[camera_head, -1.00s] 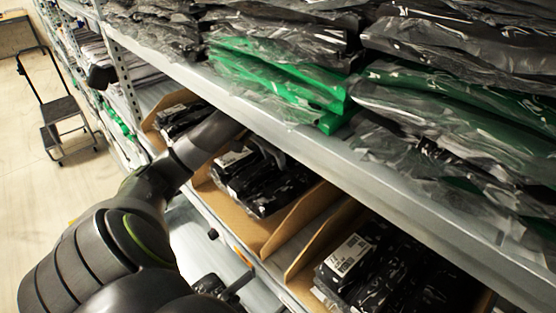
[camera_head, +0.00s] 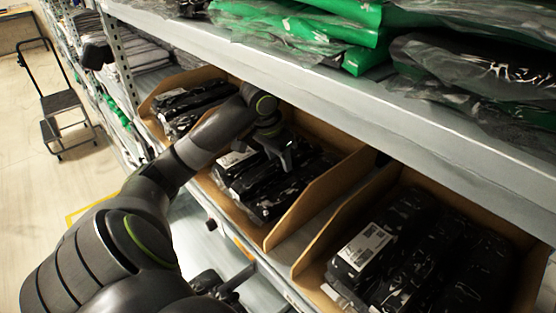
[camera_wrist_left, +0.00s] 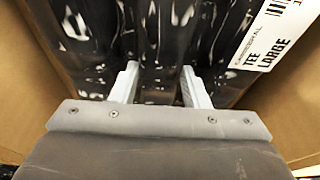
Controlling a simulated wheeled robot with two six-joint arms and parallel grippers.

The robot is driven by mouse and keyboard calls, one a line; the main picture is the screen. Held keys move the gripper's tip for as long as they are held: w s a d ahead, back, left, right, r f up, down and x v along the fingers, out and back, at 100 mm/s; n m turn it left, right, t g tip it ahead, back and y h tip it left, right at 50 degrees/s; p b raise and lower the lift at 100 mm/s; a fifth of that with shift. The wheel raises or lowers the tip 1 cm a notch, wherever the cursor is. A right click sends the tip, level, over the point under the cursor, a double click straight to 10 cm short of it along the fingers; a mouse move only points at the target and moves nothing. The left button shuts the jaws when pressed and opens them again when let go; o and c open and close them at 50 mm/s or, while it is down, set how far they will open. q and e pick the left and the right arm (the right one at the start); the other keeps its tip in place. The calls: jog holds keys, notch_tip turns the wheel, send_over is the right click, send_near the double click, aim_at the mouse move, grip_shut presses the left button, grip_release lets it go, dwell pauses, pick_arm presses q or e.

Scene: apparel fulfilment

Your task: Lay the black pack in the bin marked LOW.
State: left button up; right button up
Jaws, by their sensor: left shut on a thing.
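My left gripper (camera_head: 288,158) reaches under the upper shelf into the middle cardboard bin (camera_head: 290,222). Its fingers (camera_wrist_left: 160,90) are shut on a black pack (camera_wrist_left: 160,40) in shiny film, which shows between them in the left wrist view. Several black packs (camera_head: 268,193) lie side by side in this bin. A white label (camera_wrist_left: 272,42) reading "TEE LARGE" shows on the pack at the right of the left wrist view. I cannot read a LOW mark on any bin. My right gripper is not in view.
A left bin (camera_head: 208,73) and a right bin (camera_head: 313,253) also hold black packs. A narrow gap lies between the middle and right bins. The upper shelf edge (camera_head: 330,95) runs close above my arm, under green and black bagged garments. A step stool (camera_head: 62,115) stands on the floor at left.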

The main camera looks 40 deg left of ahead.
aim_at(273, 165)
pick_arm(q)
jog(key=shift+w, duration=0.15)
jog(key=shift+s+d, duration=0.1)
jog(key=shift+s, duration=0.15)
jog(key=o, duration=1.1)
jog(key=shift+w+f, duration=0.1)
jog(key=shift+f, duration=0.05)
jog(key=v, duration=0.8)
jog(key=shift+f, duration=0.1)
